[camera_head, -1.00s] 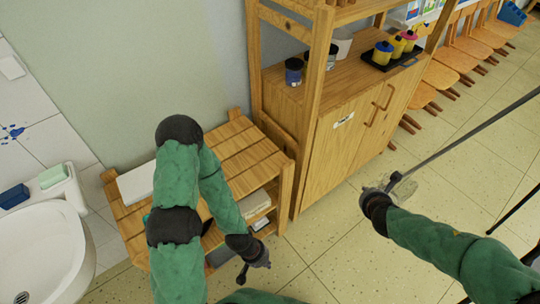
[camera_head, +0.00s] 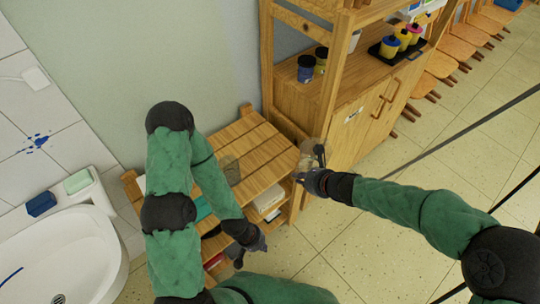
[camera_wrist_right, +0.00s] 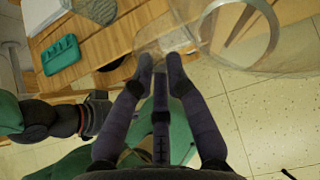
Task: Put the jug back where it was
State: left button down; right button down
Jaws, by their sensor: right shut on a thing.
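The clear, see-through jug (camera_head: 307,152) is in my right gripper (camera_head: 318,178), beside the right end of the low slatted wooden rack (camera_head: 262,153). In the right wrist view the jug (camera_wrist_right: 268,58) shows its round rim, tilted toward the camera, and the fingers of my right gripper (camera_wrist_right: 160,70) are closed at its side. Whether the jug touches the rack I cannot tell. My left gripper (camera_head: 250,250) hangs low in front of the rack, apart from the jug; its finger opening is unclear.
A tall wooden cabinet (camera_head: 352,140) with dark jars (camera_head: 306,68) and a black tray of coloured pots stands right behind the jug. A greyish round thing (camera_head: 229,168) and a teal tray (camera_wrist_right: 61,55) are on the rack. A sink (camera_head: 60,250) is at left.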

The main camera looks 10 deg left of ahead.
jog(key=s+a+r+n+g+y+p, duration=0.1)
jog(key=s+a+r+n+g+p, duration=0.15)
jog(key=a, duration=0.35)
jog(key=shift+n+t, duration=0.35)
jog(key=shift+w+a+f+b, duration=0.95)
jog(key=shift+w+a+f, duration=0.5)
jog(key=shift+w+f, duration=0.6)
jog(key=shift+w+a+f+b, duration=1)
jog(key=shift+w+a+f, duration=0.5)
jog(key=shift+w+f, duration=0.5)
jog(key=shift+w+a+f+b, duration=0.95)
jog(key=shift+w+a+f, duration=0.65)
jog(key=shift+f, duration=0.65)
jog(key=shift+w+d, duration=0.1)
jog(key=shift+d, duration=0.05)
jog(key=c, duration=1.7)
grip_release()
jog(key=shift+f, duration=0.2)
jog(key=o, duration=0.5)
jog(key=shift+c, duration=0.2)
jog(key=shift+r, duration=0.1)
